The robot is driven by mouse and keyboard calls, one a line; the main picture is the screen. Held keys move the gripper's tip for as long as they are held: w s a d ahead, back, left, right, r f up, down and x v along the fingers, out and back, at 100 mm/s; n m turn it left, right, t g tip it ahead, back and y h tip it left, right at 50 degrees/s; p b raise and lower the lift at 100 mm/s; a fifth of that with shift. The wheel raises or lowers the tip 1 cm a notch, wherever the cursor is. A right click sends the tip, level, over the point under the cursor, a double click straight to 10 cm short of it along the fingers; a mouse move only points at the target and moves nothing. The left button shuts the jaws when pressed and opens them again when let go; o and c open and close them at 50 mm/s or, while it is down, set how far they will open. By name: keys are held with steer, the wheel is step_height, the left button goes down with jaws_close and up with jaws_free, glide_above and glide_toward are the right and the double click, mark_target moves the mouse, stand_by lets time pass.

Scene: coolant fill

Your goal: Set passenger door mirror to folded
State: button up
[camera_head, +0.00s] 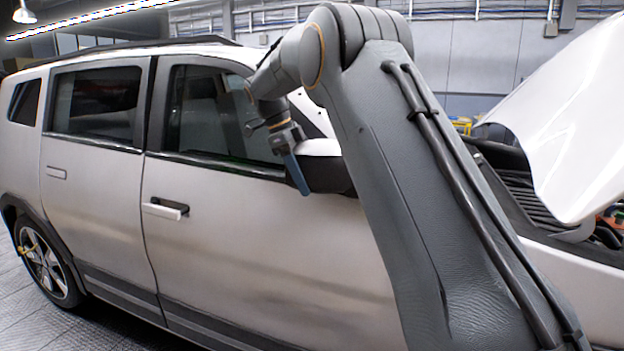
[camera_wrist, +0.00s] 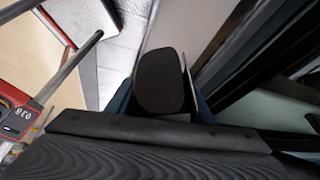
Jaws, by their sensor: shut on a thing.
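The passenger door mirror (camera_head: 322,168) stands out from the front door of the silver car, with a pale upper shell and a dark lower part. My arm hides part of it. My gripper (camera_head: 294,172) is at the mirror's left end, with a blue finger against it. In the wrist view, the dark rounded end of the mirror (camera_wrist: 160,82) sits between the blue fingers of my gripper (camera_wrist: 165,105), which is shut on it. The far finger is mostly hidden.
The front door (camera_head: 240,240) with its handle (camera_head: 165,208) is closed. The raised white hood (camera_head: 570,110) is at the right. In the wrist view, a red device (camera_wrist: 20,120) with a dark bar and pale panels lies at the left. The car's side runs along the right.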

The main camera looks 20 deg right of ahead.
steer(key=shift+w+r, duration=0.1)
steer(key=shift+w, duration=0.05)
steer(key=o, duration=1.4)
steer(key=shift+w+d, duration=0.1)
steer(key=shift+d, duration=0.05)
steer(key=shift+o, duration=0.2)
steer(key=shift+b+v, duration=0.75)
steer(key=shift+v, duration=3.15)
